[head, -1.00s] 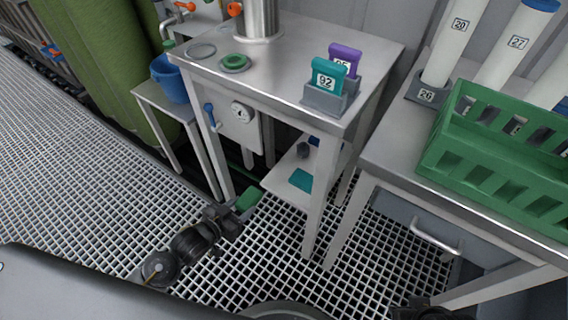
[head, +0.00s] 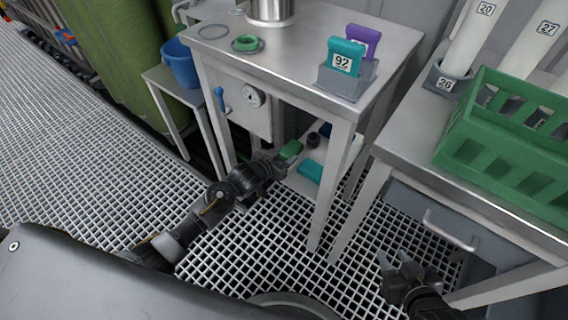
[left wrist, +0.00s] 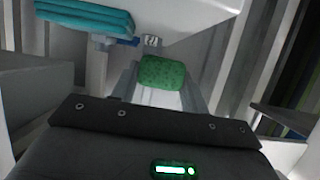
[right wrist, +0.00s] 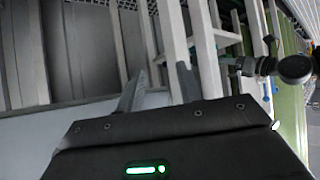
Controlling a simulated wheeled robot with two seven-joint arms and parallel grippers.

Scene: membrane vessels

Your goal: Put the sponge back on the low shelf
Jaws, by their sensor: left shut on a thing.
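My left gripper (head: 278,159) is shut on the green sponge (head: 290,149). The sponge also shows between the fingers in the left wrist view (left wrist: 162,73). In the head view it is at the left edge of the low shelf (head: 338,165), under the steel table; I cannot tell whether it touches the shelf. A folded teal cloth (head: 311,171) lies on the shelf, and its stack shows at the upper left of the left wrist view (left wrist: 85,18). My right gripper (head: 405,272) is empty, its fingers apart, low in front of the right bench.
The steel table (head: 290,62) has its legs around the shelf and a gauge panel (head: 243,103) left of it. A small dark object (head: 314,139) stands on the shelf behind the cloth. A drawer handle (head: 450,232) is near my right gripper. The grating floor in front is clear.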

